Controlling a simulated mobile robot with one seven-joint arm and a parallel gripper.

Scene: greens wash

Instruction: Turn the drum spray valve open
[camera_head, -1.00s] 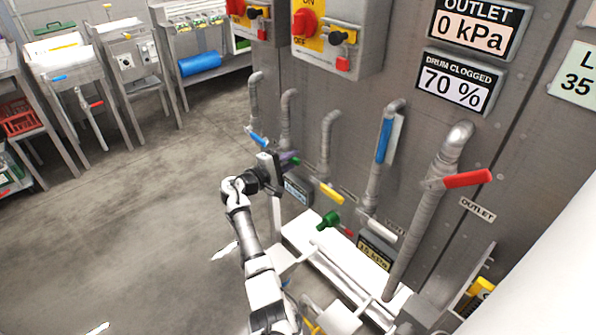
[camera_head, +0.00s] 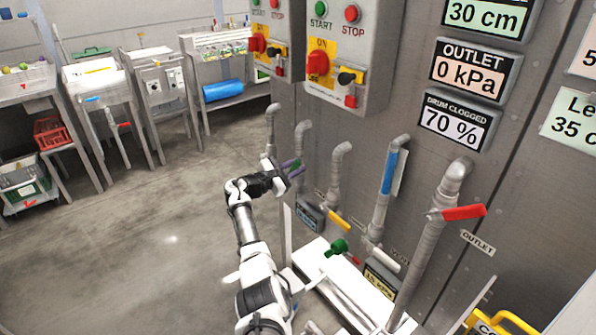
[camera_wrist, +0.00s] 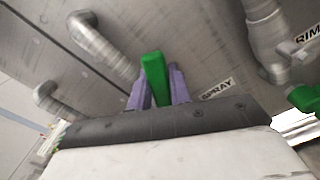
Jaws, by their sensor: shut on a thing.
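The spray valve has a green handle (camera_wrist: 154,78), seen in the wrist view between the two purple fingers of my gripper (camera_wrist: 155,88), beside a wall label reading SPRAY (camera_wrist: 217,88). My gripper is shut on this handle. The valve body behind the fingers is mostly hidden.
Close by are a yellow-handled valve (camera_head: 339,220), a green knob (camera_head: 337,247), a blue handle (camera_head: 389,172) and a red outlet handle (camera_head: 463,212). A display reads DRUM CLOGGED 70 % (camera_head: 457,120). Open floor (camera_head: 150,240) lies to the left.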

